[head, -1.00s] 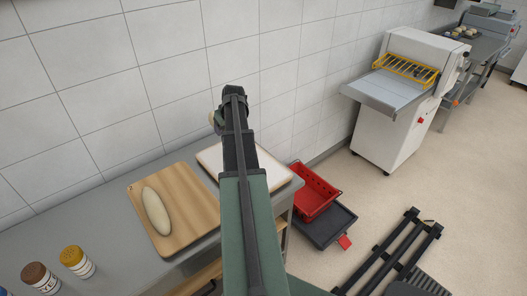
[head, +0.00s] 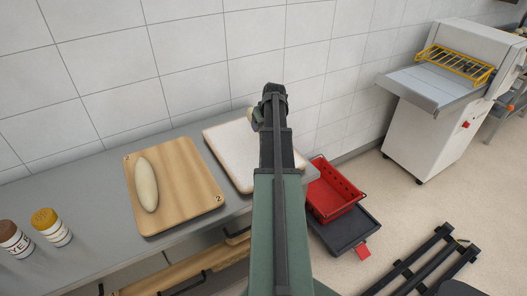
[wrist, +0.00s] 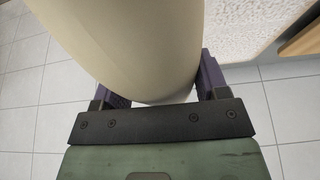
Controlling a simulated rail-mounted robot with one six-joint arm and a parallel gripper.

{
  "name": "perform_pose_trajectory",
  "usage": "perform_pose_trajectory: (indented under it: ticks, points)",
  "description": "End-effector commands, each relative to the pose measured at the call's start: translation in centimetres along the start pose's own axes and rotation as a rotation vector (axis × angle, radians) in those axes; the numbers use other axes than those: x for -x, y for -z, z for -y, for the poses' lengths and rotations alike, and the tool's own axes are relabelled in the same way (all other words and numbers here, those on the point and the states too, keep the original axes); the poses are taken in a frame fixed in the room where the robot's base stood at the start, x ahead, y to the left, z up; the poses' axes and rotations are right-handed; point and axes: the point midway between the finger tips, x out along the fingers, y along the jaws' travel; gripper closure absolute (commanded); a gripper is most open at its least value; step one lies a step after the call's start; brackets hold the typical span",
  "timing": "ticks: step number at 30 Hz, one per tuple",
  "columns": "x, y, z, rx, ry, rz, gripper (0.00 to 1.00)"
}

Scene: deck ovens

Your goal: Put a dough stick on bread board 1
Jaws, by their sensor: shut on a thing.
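My gripper (wrist: 160,85) is shut on a pale dough stick (wrist: 125,45), which fills the upper left of the wrist view between the purple fingers. In the head view my arm hides most of the gripper; a small pale bit shows left of the arm's end. A wooden board marked 2 (head: 205,205) lies on the grey counter with another dough stick (head: 147,185) on it. No board marked 1 is readable. A white-topped, wood-edged board (head: 228,150) lies right of board 2, partly behind my arm. Its speckled white surface also appears in the wrist view (wrist: 245,25).
Two jars, brown-lidded (head: 12,238) and yellow-lidded (head: 50,227), stand at the counter's left. A red crate (head: 335,190) sits on a dark base right of the counter. A white machine (head: 435,120) with a yellow guard stands farther right. A tiled wall backs the counter.

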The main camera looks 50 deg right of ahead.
Motion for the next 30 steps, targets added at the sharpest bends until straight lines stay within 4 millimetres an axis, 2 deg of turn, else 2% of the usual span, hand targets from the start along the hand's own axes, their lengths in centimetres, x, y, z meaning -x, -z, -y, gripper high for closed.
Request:
perform_pose_trajectory:
  ticks: [1,5,7,13,20,24,25,30]
  points:
    - [-1.5,-0.6,0.0,0.0,0.0,0.0,0.67]
    - [-1.2,-0.5,0.0,0.0,0.0,0.0,0.67]
    - [-1.8,-0.7,0.0,0.0,0.0,0.0,0.67]
    - [-5.5,-2.3,0.0,0.0,0.0,0.0,0.67]
    - [-5.0,-2.1,0.0,0.0,0.0,0.0,0.67]
    - [-5.4,-2.2,0.0,0.0,0.0,0.0,0.67]
    - [-5.4,-2.2,0.0,0.0,0.0,0.0,0.31]
    - [-5.3,-2.2,0.0,0.0,0.0,0.0,0.07]
